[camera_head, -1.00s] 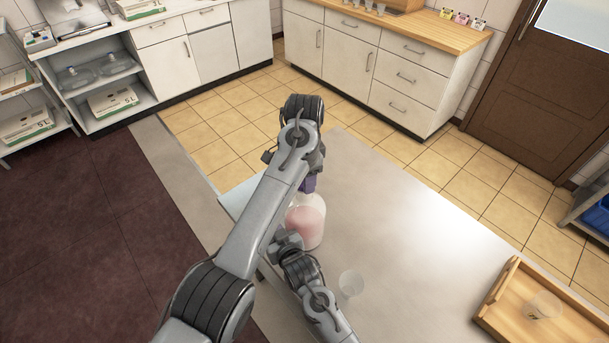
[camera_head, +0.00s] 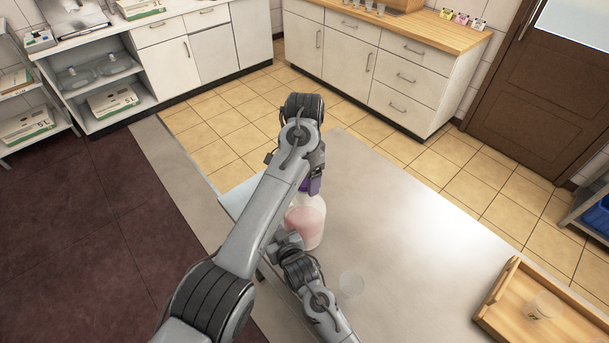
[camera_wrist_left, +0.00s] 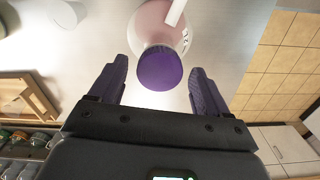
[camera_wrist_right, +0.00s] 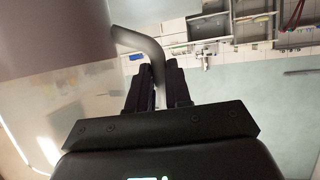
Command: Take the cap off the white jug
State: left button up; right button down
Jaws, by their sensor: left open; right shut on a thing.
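The white jug (camera_head: 306,226), translucent with pinkish contents, stands upright on the grey table. Its round purple cap (camera_wrist_left: 160,68) shows on the jug in the left wrist view. My left gripper (camera_wrist_left: 158,75) is open, with one purple finger on each side of the cap and a gap to both. In the head view, my left gripper (camera_head: 312,186) is over the jug's top, and my arm partly hides it. My right gripper (camera_head: 284,244) is low at the jug's near side. In the right wrist view, my right gripper (camera_wrist_right: 156,70) is shut on the jug's handle (camera_wrist_right: 140,42).
A wooden tray (camera_head: 500,290) holding another clear cup (camera_head: 543,306) is at the right. The table between jug and tray is mostly bare.

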pick_arm(q)
notch_tip(320, 180, up, 4)
jog(key=shift+f, duration=0.15)
jog(key=shift+o, duration=0.2)
jog(key=shift+r, duration=0.25)
jog(key=m, duration=0.4)
jog(key=shift+s, duration=0.1)
jog(key=m, duration=0.4)
jog(key=shift+a+m+y, duration=0.1)
jog(key=shift+m+y, duration=0.2)
jog(key=shift+m, duration=0.1)
jog(key=m, duration=0.2)
jog(key=r+m, duration=0.1)
jog(key=m, duration=0.1)
jog(key=shift+m, duration=0.3)
jog(key=r+m, duration=0.1)
jog(key=m, duration=0.1)
jog(key=shift+m, duration=0.3)
jog(key=shift+r, duration=0.3)
jog(key=shift+f, duration=3.6)
